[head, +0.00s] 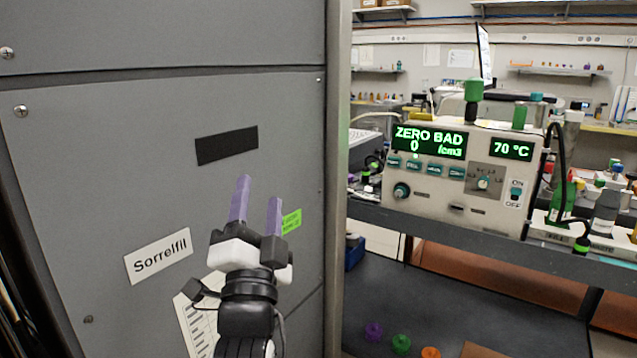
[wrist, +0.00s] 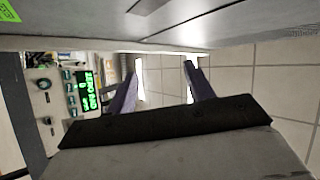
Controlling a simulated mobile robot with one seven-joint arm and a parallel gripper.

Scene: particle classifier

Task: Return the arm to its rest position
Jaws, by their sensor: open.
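My gripper (head: 257,212) is raised in front of a grey cabinet (head: 90,180) at the left of the head view. Its two purple fingers point up and stand apart with nothing between them. The fingers also show in the wrist view (wrist: 158,85), empty. The particle classifier (head: 462,170) stands on a bench to the right, apart from my gripper. Its displays read "ZERO BAD 0 /cm3" and "70 °C". In the wrist view the classifier (wrist: 62,100) shows turned sideways at the left.
The cabinet carries a "Sorrelfil" label (head: 158,256), a black strip (head: 227,146) and a green sticker. A metal post (head: 337,180) stands between the cabinet and the bench. Bottles (head: 607,212) stand right of the classifier. Purple, green and orange caps (head: 401,344) lie on the dark lower surface.

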